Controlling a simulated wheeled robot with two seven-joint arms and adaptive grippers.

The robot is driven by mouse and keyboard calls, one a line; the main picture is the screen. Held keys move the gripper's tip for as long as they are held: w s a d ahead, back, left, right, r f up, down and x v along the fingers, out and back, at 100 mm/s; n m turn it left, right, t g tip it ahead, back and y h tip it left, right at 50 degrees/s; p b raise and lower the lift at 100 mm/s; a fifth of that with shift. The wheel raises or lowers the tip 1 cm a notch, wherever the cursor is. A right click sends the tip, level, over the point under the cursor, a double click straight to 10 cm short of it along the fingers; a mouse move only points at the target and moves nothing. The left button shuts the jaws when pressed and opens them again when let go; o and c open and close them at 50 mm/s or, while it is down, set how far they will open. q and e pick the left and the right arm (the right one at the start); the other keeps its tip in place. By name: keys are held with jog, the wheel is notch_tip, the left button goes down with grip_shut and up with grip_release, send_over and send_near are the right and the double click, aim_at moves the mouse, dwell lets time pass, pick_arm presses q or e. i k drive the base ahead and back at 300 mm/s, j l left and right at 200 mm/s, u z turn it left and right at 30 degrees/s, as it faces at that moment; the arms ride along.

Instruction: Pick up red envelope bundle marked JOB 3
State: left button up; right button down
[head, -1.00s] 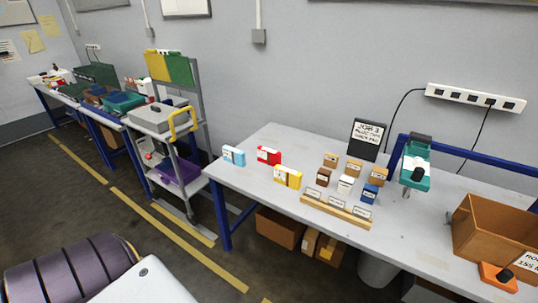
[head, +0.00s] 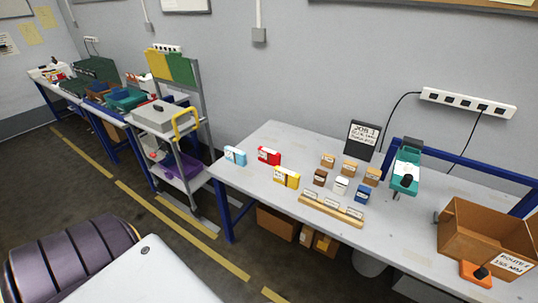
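A red bundle (head: 269,156) with a white label stands on the left part of the grey table. Its label is too small to read, so I cannot tell whether it says JOB 3. A light blue bundle (head: 235,155) stands to its left and a yellow bundle (head: 287,177) stands in front of it to the right. Neither of my grippers shows in the head view.
The grey table (head: 408,237) also bears small labelled blocks, a wooden rack (head: 331,209), a black JOB sign (head: 362,139), a teal device (head: 406,168) and a brown box (head: 480,235). A trolley (head: 193,124) stands left of the table.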

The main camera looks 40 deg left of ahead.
aim_at(268, 156)
jog(key=i+j+u, duration=0.3)
jog(key=i+j, duration=0.5)
